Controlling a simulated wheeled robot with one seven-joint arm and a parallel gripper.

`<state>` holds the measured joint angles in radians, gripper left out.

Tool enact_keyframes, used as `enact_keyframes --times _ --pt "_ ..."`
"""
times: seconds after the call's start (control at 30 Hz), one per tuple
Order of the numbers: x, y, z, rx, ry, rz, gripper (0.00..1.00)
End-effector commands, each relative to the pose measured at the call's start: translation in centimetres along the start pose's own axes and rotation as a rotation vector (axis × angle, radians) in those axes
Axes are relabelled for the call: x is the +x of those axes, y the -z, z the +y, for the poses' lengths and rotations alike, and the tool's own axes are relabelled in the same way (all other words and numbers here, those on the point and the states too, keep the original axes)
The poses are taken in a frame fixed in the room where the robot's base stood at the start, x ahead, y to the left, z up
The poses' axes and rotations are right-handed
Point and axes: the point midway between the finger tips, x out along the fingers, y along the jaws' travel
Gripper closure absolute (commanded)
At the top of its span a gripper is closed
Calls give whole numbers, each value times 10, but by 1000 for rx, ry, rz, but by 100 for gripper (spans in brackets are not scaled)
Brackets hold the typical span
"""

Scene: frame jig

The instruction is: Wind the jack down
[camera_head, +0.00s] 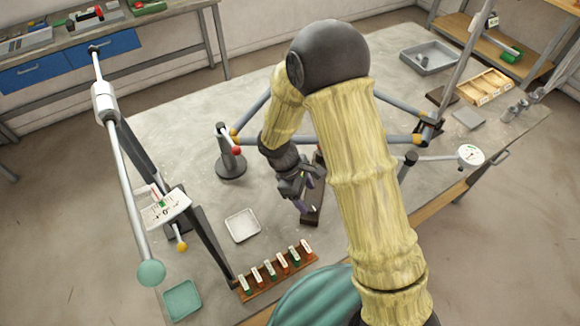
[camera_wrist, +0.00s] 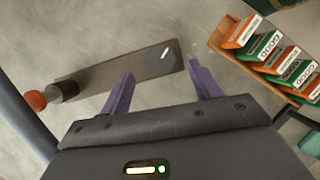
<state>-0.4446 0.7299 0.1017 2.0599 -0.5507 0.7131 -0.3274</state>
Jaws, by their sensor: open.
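My gripper (camera_head: 306,192) is open and empty above the middle of the table. Its two purple fingers spread apart in the wrist view (camera_wrist: 160,86). Below them lies a long brown plate (camera_wrist: 110,74), with a dark round disc bearing a white mark (camera_wrist: 161,57) at its right end. A grey cylinder (camera_wrist: 63,91) and an orange-red knob (camera_wrist: 36,100) show at its left end. In the head view the dark plate (camera_head: 313,212) is partly hidden by my gripper and arm. I take this to be the jack, but cannot be sure. Its height and handle cannot be told.
A post with a red ball (camera_head: 236,151) stands left of my gripper. A white tray (camera_head: 242,226) and a rack of labelled blocks (camera_head: 275,273) lie nearer the front. Grey bars (camera_head: 400,137) run behind my arm.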

Motion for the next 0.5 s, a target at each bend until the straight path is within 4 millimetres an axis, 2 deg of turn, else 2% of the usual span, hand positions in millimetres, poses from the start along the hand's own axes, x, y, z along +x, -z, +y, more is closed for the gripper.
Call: enact_keyframes --times 0.5 --pt "-104 1 0 1 -3 6 37"
